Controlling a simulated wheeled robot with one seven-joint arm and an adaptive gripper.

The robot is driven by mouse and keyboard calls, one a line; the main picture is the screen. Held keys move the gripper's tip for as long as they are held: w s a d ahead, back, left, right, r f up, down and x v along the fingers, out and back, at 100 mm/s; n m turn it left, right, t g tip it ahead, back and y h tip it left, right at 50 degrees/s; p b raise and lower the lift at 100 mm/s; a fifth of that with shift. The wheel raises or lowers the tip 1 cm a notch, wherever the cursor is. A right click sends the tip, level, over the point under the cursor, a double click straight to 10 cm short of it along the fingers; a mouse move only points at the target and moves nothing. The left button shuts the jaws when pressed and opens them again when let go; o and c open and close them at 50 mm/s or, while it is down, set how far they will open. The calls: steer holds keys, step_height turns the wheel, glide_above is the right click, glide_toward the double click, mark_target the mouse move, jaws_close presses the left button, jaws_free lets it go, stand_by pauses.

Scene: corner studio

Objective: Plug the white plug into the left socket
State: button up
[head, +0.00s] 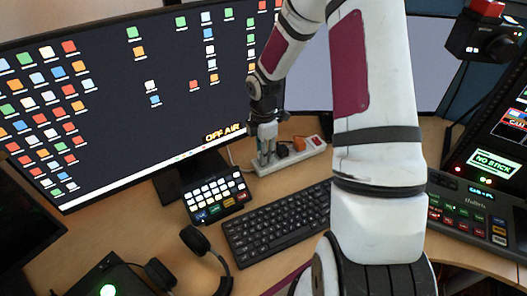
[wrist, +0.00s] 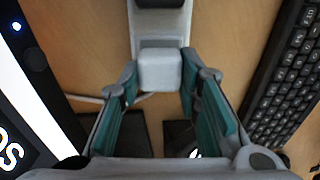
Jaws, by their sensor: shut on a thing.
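The white plug (wrist: 160,70) is between the fingertips of my gripper (wrist: 159,80) in the wrist view, and the gripper is shut on it. A white cable (wrist: 88,98) runs to the left from near the plug. The plug is at the near end of the white power strip (wrist: 160,22); I cannot tell whether it is seated in the socket. In the head view my gripper (head: 265,152) points down at the left end of the power strip (head: 301,157). The plug and left socket are largely hidden by the fingers there.
A dark plug (head: 282,151) and an orange plug (head: 299,143) sit along the strip. A large monitor (head: 110,110) stands left and behind. A key pad (head: 216,195), a keyboard (head: 275,222) and headphones (head: 196,240) lie in front. Bare desk shows around the strip.

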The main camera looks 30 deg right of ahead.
steer(key=shift+f+b, duration=0.3)
steer(key=shift+f, duration=0.3)
stand_by(0.4)
steer(key=o, duration=1.1)
steer(key=shift+o, duration=0.2)
step_height(320, 180, up, 10)
steer(key=shift+r, duration=1.05)
